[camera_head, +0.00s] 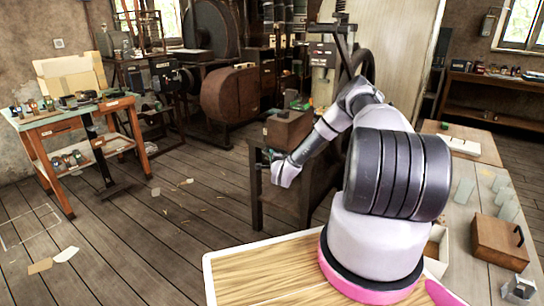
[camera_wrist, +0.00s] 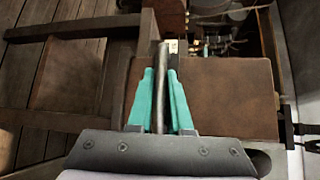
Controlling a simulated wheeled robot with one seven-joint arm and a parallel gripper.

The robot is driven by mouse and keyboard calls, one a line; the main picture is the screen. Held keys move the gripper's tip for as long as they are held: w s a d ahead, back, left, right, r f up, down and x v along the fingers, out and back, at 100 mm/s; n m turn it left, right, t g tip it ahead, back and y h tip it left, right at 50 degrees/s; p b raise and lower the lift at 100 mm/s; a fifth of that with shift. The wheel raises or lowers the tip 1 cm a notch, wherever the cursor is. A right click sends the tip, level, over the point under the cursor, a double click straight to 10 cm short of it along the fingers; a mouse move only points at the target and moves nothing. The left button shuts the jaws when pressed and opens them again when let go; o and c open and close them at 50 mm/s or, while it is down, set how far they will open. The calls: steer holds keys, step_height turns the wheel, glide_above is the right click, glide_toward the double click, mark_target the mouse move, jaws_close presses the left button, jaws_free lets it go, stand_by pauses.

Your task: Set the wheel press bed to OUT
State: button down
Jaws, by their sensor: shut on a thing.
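The wheel press (camera_head: 322,62) stands at the back centre, with its dark handwheel (camera_head: 364,64) partly behind my arm. A brown box-like part (camera_head: 287,128) stands low in front of it, on a dark stand. My gripper (camera_head: 268,154) is at the left front of this part. In the wrist view, its green fingers (camera_wrist: 160,105) are shut on a thin metal bar (camera_wrist: 160,70) running between them. A brown flat surface (camera_wrist: 225,95) lies to the right of the fingers. A small pale label (camera_wrist: 173,46) shows past their tips; its text is too small to read.
A workbench (camera_head: 478,195) with a brown box (camera_head: 499,242) and a pale tray is at the right. An orange-legged table (camera_head: 75,118) stands at the left. Scraps lie on the wooden floor (camera_head: 140,225), which is mostly open at the left.

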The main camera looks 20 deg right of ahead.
steer(key=shift+s+a+f, duration=0.1)
steer(key=shift+s+a, duration=0.05)
steer(key=shift+a, duration=0.1)
steer(key=c, duration=0.8)
jaws_free()
steer(key=shift+a, duration=0.1)
steer(key=shift+c, duration=0.2)
steer(key=shift+s, duration=0.1)
steer(key=s+a+r, duration=0.1)
steer(key=s, duration=0.9)
steer(key=shift+s+r, duration=0.2)
steer(key=shift+r, duration=0.2)
